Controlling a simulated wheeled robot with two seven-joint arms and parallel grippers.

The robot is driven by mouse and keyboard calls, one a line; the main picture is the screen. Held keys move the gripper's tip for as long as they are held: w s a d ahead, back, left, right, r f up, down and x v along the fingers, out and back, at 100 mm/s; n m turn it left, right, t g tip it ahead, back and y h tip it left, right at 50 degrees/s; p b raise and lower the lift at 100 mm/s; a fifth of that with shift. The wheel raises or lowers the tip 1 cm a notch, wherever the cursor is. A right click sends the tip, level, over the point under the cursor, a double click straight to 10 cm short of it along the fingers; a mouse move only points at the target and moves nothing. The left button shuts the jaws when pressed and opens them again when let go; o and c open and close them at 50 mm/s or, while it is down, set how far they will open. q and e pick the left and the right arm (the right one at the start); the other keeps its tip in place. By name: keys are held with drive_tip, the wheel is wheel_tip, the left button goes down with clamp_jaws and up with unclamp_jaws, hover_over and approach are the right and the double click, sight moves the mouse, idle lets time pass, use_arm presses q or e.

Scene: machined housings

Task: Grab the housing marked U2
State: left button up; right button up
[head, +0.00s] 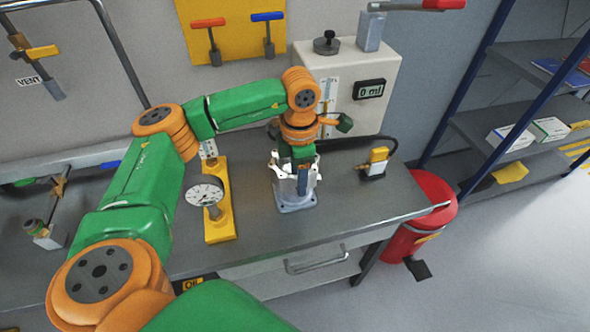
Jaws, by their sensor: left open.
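A grey metal housing (295,204) with a square base flange stands upright on the workbench, right of the yellow stand. No U2 mark can be read on it from here. My left gripper (296,172) points down right over the housing, its pale fingers spread at either side of the housing's upper part. The gripper is open; I cannot tell whether a finger touches the housing. The gripper hides the top of the housing. My right gripper is not in view.
A dial gauge (205,193) on a yellow stand (220,225) is close to the left. A white tank with a display (369,89) stands behind. A yellow-topped fitting (376,160) with a black hose is to the right. The bench front right (360,205) is clear; a red bin (425,212) stands beyond.

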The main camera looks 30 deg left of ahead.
use_arm(q)
drive_tip(key=shift+w+f, duration=0.1)
drive_tip(key=shift+f, duration=0.35)
drive_tip(key=shift+w+a+f, duration=0.1)
drive_tip(key=shift+w+f, duration=0.1)
drive_tip(key=shift+w, duration=0.1)
drive_tip(key=shift+s, duration=0.1)
clamp_jaws()
drive_tip(key=shift+r, duration=0.1)
idle(0.6)
